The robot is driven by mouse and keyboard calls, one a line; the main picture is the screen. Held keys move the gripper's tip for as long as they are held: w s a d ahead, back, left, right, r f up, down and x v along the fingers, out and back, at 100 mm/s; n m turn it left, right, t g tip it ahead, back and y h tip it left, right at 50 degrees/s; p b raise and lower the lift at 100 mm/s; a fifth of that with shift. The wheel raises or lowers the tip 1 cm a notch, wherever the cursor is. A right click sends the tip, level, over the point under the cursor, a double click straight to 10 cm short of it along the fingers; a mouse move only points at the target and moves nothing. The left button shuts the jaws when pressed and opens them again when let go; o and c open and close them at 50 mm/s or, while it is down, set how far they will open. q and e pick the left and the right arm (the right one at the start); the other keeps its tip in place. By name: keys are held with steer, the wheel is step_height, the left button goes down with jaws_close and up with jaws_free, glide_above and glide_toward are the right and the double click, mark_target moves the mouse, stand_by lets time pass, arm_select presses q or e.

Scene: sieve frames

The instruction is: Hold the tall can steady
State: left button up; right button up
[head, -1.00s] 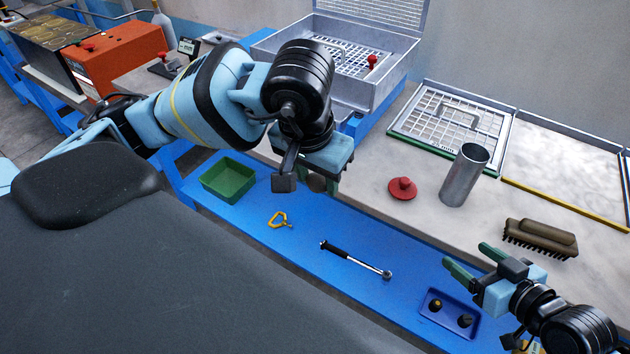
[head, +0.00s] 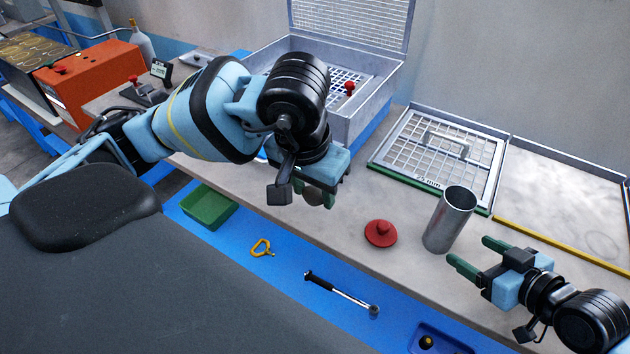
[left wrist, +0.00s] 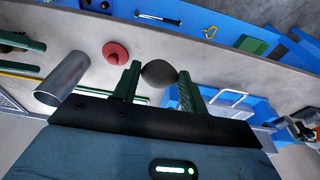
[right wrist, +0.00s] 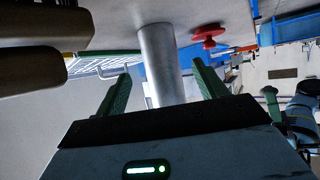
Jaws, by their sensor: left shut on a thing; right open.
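The tall can (head: 449,220) is a plain grey metal cylinder standing upright on the grey bench, beside a red knobbed lid (head: 380,233). My right gripper (head: 480,255) is open at the near right of the can, with its fingers toward it. In the right wrist view the can (right wrist: 158,60) shows between the spread green fingers; I cannot tell whether they touch it. My left gripper (head: 314,192) is shut on a dark round thing, held above the bench's front edge left of the lid. The dark round thing (left wrist: 159,73) shows between its fingertips in the left wrist view.
A sieve frame with a mesh (head: 440,158) lies behind the can. An open metal box (head: 380,110) stands at the back. A green bin (head: 208,207) and a torque wrench (head: 342,292) lie on the lower blue shelf.

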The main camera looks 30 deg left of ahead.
mark_target(453, 241)
steer(key=b+x, duration=0.2)
steer(key=x, duration=0.4)
steer(key=shift+w+a+f, duration=0.2)
steer(key=shift+w+f, duration=0.05)
arm_select(q)
step_height(453, 241, down, 6)
steer(key=g, duration=0.1)
arm_select(e)
steer(key=shift+x, duration=0.95)
steer(key=shift+r, duration=0.1)
steer(key=c, duration=0.7)
steer(key=shift+o, duration=0.2)
arm_select(q)
steer(key=shift+f, duration=0.1)
arm_select(e)
jaws_close()
